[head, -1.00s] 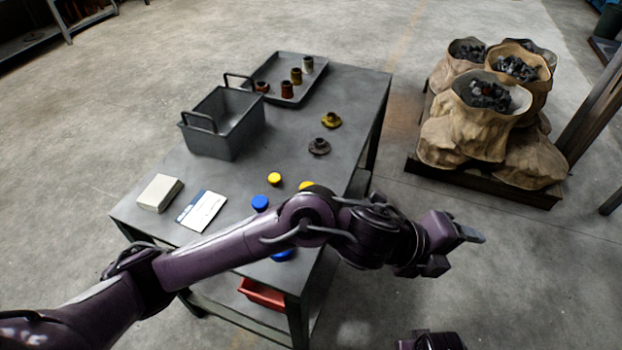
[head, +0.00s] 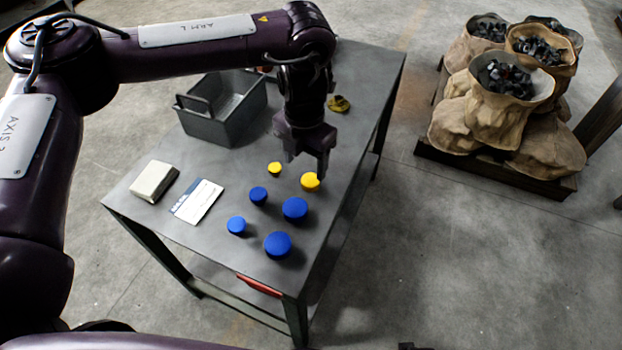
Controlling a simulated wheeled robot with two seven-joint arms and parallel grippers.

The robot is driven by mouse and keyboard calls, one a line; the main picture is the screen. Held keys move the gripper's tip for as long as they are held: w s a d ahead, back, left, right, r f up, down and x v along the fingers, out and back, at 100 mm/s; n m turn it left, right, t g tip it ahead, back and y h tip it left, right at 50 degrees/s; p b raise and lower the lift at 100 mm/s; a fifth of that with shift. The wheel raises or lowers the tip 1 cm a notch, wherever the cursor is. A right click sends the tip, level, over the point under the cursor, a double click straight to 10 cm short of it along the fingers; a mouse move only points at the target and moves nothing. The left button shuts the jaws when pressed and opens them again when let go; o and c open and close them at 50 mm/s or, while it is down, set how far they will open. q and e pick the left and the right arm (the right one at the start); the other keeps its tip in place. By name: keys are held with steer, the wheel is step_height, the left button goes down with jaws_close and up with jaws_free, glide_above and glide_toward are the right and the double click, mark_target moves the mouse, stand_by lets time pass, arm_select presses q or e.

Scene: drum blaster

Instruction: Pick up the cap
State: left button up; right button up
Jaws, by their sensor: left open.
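Several caps lie on the grey table (head: 345,213). Two are yellow: a small one (head: 275,169) and a larger one (head: 310,182). The blue ones are a small cap (head: 258,195), a larger cap (head: 295,209), another small cap (head: 237,226) and the largest cap (head: 277,244) near the front. My left gripper (head: 306,166) points down over the table, open, with nothing seen between its fingers. Its fingertips are just behind the larger yellow cap and right of the small yellow one; the height gap is hard to judge. My right gripper cannot be made out.
A grey handled bin (head: 195,128) stands at the back left. A pale block (head: 154,181) and a white card (head: 197,201) lie at the left. A yellow flanged part (head: 338,104) is behind my gripper. Sacks (head: 500,118) stand on a pallet at the right. The table's right front is clear.

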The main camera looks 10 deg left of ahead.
mark_target(310, 179)
arm_select(q)
steer(key=f, duration=0.3)
steer(key=w+d+f, duration=0.1)
steer(key=shift+f, duration=0.9)
steer(key=c, duration=1.1)
steer(key=shift+o, duration=0.2)
steer(key=shift+r, duration=0.1)
